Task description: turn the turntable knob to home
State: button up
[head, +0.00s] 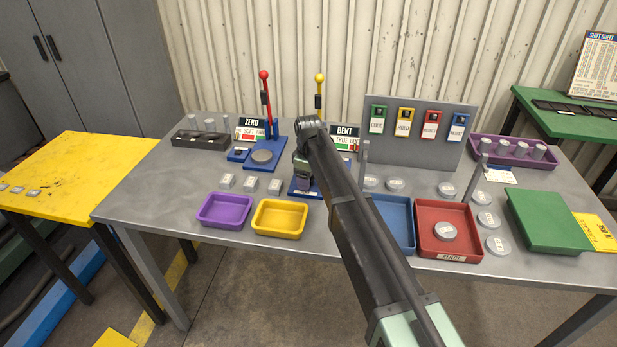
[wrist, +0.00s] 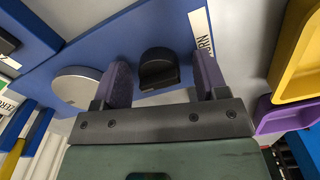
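My gripper (head: 304,178) is low over a blue base (head: 296,194), mostly hidden behind my arm in the head view. In the wrist view the black turntable knob (wrist: 158,68) stands on the blue base (wrist: 128,35), between and slightly ahead of my two fingers (wrist: 163,82). The fingers are open, with a gap visible on both sides of the knob. A white label reading "TURN" (wrist: 203,38) lies beside the knob. A round grey turntable disc (wrist: 75,88) sits on the same base to the left, partly hidden by a finger.
A purple tray (head: 223,211) and yellow tray (head: 279,218) stand in front; small blocks (head: 250,184) lie behind them. A blue tray (head: 398,226) and red tray (head: 449,231) are right. A red lever (head: 265,90) and yellow lever (head: 319,95) rise behind.

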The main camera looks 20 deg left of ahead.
jog(key=shift+r, duration=0.1)
notch_tip(320, 180, up, 11)
jog(key=p, duration=1)
jog(key=shift+f+p, duration=0.2)
jog(key=shift+p, duration=0.2)
